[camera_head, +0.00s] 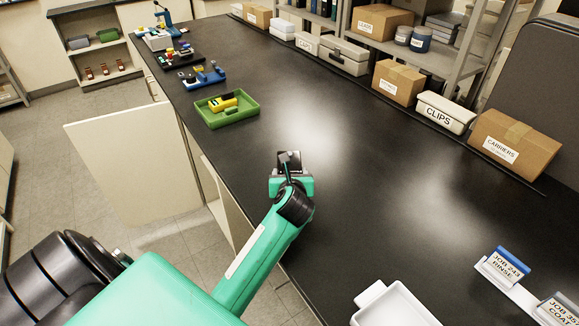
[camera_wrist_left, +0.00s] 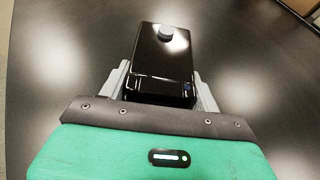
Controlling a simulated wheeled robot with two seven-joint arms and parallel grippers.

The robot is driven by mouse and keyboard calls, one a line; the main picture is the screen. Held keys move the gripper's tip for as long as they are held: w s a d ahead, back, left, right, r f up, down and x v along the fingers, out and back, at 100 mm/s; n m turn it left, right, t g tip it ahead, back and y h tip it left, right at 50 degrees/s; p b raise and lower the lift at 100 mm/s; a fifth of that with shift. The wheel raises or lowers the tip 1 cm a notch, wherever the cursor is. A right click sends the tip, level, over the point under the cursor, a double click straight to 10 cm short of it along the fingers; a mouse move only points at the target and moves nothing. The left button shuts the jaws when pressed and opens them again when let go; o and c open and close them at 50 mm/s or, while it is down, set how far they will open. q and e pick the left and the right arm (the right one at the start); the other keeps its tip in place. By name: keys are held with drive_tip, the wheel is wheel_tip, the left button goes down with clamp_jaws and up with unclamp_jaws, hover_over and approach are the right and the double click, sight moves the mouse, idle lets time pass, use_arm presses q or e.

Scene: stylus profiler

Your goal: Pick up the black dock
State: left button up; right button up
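The black dock (camera_wrist_left: 163,65) is a glossy black block with a small round grey knob on its top. In the left wrist view it lies between the two grey fingers of my left gripper (camera_wrist_left: 163,92), which sit close against its sides with no clear gap. In the head view my left gripper (camera_head: 290,178) is over the dark bench, and the dock (camera_head: 289,158) shows as a small dark shape at its tip. I cannot tell whether the dock touches the bench. My right gripper is not in view.
A green tray (camera_head: 245,115) with a yellow item lies farther back on the bench (camera_head: 350,180). Cartons and the CLIPS box (camera_head: 444,113) line the right edge. A white tray (camera_head: 388,312) and job cards (camera_head: 505,267) are at the front right. The bench around the gripper is clear.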

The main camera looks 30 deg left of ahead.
use_arm(q)
drive_tip(key=shift+c, duration=1.3)
drive_tip(key=shift+r, duration=0.1)
wheel_tip(320, 180, up, 20)
drive_tip(key=b, duration=0.1)
